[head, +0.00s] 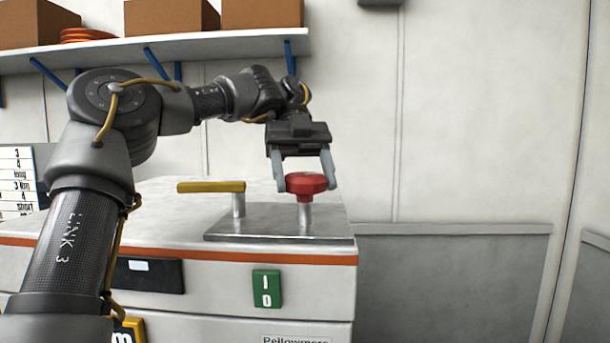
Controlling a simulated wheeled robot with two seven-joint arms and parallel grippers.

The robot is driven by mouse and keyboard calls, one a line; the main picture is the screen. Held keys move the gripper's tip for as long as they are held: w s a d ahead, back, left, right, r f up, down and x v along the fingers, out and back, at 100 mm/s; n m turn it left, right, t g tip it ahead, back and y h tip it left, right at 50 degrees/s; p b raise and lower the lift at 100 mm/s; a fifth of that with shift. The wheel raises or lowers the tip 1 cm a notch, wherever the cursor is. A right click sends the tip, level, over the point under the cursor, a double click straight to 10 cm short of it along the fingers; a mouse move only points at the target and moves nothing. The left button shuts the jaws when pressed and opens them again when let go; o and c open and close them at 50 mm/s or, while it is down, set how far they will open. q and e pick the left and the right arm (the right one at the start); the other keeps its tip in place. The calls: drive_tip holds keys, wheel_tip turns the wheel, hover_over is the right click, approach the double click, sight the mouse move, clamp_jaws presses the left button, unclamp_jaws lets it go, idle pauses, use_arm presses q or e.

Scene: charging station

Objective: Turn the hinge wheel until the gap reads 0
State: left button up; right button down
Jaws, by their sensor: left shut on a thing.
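A red knob (306,184), which may be the hinge wheel, sits on a short metal post on a grey metal plate (235,231) on top of a white cabinet. My left gripper (305,183) reaches over it from above and behind, with one finger on each side, shut on the knob. A yellow lever handle (211,187) stands on its own post at the plate's left end. I cannot make out a gap reading. My right gripper is not in view.
The white cabinet (225,308) has an orange stripe, a green I/O switch (267,288) and a dark panel (148,275) on its front. A shelf (215,45) with boxes hangs above. A lettered board (17,180) stands at left. Bare wall lies to the right.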

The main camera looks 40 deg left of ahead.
use_arm(q)
drive_tip(key=o, duration=1)
